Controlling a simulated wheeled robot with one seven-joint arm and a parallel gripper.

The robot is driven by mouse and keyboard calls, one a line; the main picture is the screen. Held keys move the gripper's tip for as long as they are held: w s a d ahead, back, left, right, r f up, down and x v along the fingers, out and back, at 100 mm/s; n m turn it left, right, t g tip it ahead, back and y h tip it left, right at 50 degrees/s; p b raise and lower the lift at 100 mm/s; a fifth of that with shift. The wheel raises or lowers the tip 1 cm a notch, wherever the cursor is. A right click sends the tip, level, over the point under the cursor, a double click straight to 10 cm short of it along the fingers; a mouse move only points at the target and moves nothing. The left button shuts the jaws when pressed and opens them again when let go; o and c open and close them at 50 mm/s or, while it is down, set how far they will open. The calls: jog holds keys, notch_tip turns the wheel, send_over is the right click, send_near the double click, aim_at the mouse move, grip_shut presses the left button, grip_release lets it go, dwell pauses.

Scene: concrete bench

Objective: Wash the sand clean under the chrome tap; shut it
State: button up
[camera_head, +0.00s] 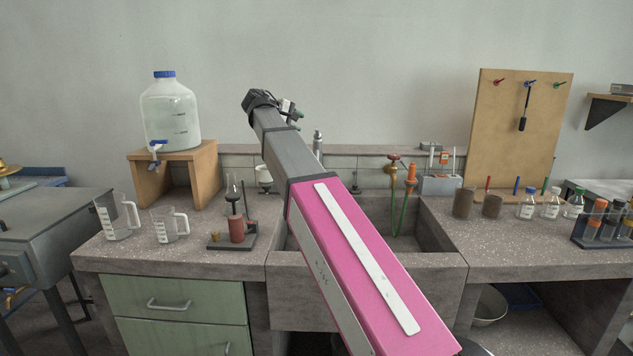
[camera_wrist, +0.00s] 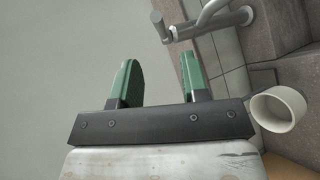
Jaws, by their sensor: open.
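The chrome tap (camera_head: 317,142) stands at the back of the stone sink (camera_head: 430,262), partly hidden behind my arm in the head view. Its grey body and spout also show at the top of the wrist view (camera_wrist: 205,24); I see no water from it. My gripper (camera_head: 294,110) is raised above the back left of the sink. In the wrist view its two green fingers (camera_wrist: 160,65) are apart with nothing between them, and the tap is beyond and to the right. No sand can be made out. A white cup (camera_wrist: 278,107) is right of the fingers; its contents are unclear.
Two beakers (camera_head: 118,217) and a burner stand (camera_head: 235,228) are on the left bench. A water jug (camera_head: 170,115) sits on a wooden stand. Red-topped fittings with green hoses (camera_head: 410,180) rise behind the sink. Bottles (camera_head: 550,204) and brown jars (camera_head: 463,203) line the right bench.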

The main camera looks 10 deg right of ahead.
aim_at(317, 132)
jog(key=d+r+m+g+y, duration=0.1)
jog(key=d+r+m+y, duration=0.4)
jog(key=d+m+y, duration=0.55)
jog(key=shift+m+y, duration=0.55)
jog(key=x, duration=0.3)
jog(key=a+x, duration=0.1)
jog(key=x, duration=0.3)
jog(key=a+x, duration=0.1)
jog(key=x, duration=0.2)
jog(key=shift+f, duration=0.25)
grip_shut()
